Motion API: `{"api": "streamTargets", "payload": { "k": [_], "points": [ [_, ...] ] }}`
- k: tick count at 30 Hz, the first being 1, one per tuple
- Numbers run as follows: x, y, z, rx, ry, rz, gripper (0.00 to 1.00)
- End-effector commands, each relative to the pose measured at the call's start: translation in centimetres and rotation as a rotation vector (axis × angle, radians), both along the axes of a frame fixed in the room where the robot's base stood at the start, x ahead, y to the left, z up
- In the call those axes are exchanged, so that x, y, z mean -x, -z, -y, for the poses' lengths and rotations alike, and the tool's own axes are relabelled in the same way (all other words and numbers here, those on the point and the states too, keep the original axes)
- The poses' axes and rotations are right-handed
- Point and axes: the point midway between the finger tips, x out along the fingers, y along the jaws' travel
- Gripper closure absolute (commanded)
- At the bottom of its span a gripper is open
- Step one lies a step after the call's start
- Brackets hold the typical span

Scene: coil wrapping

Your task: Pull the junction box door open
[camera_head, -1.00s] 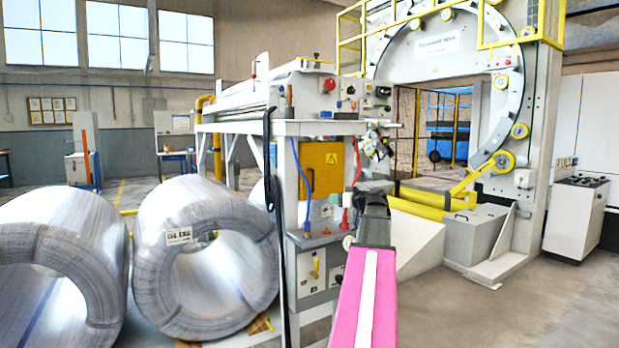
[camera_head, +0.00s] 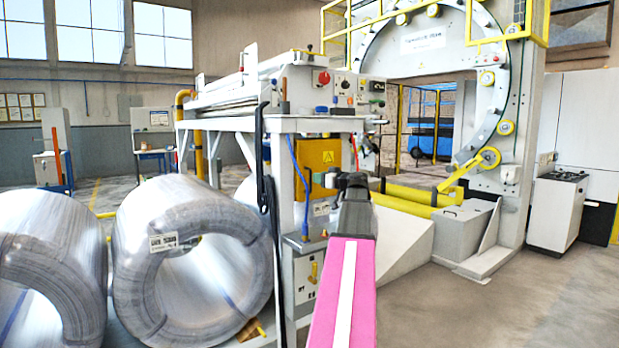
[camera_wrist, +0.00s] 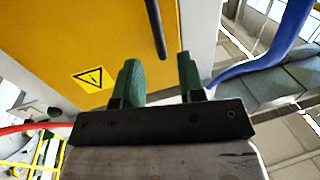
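The junction box door (camera_head: 318,153) is a yellow panel with a warning triangle, below the control panel of the grey machine frame in the head view. It looks closed. The wrist view shows the yellow door (camera_wrist: 95,35) large, with a black bar handle (camera_wrist: 156,25) near its right edge. My gripper (camera_wrist: 159,72) is open and empty, its two green fingers apart. In the picture the handle's lower end lies above the gap between the fingertips, and no contact shows. In the head view my gripper (camera_head: 354,180) is just right of the door and partly foreshortened.
Large wire coils (camera_head: 190,260) stand at the left. A blue hose (camera_wrist: 265,50) runs right of the door in the wrist view, and a red cable (camera_wrist: 35,126) is at the left. A big ring machine (camera_head: 470,100) stands behind. Grey floor is open at the right.

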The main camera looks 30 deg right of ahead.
Motion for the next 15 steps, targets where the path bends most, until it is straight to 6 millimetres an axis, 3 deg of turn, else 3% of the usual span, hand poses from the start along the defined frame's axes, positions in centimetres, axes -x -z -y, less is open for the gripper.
{"api": "streamTargets", "payload": {
  "k": [6,15],
  "points": [
    [-3.7,0.0,-0.9,0.000,-0.001,-0.001,0.64],
    [-5.7,0.0,-1.6,0.000,0.001,-0.001,0.64]
  ]
}}
